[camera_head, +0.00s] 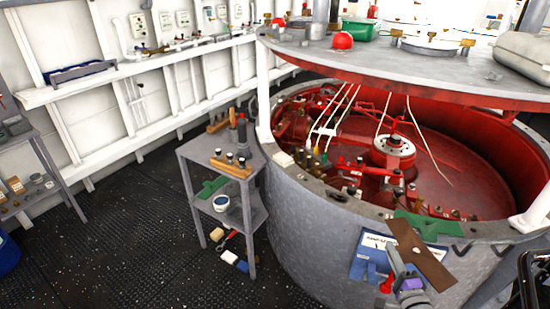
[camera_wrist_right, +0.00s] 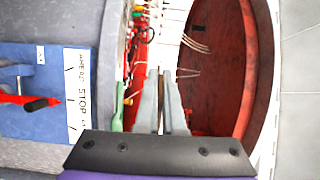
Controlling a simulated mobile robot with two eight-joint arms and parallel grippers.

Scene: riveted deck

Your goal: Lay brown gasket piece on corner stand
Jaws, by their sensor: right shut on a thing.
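The brown gasket piece (camera_head: 432,265) is a flat brown strip, seen in the head view at the lower right, tilted in front of the round grey housing. My right gripper (camera_head: 396,256) is shut on it, and the strip sticks out on both sides of the fingers. In the right wrist view the fingers (camera_wrist_right: 165,100) are together, with the gasket piece hardly showing between them. A grey stand with two shelves (camera_head: 190,150) is left of the housing, well apart from the gripper; I cannot tell if it is the corner stand. My left gripper is not in view.
The stand's top holds a wooden rack of dark bottles (camera_head: 231,168) and a dark upright bottle (camera_head: 241,128). A white tub (camera_head: 221,203) is on its lower shelf. The round grey housing (camera_head: 310,235) is close to the gripper. Another shelf unit (camera_head: 55,170) is far left. Dark deck lies between.

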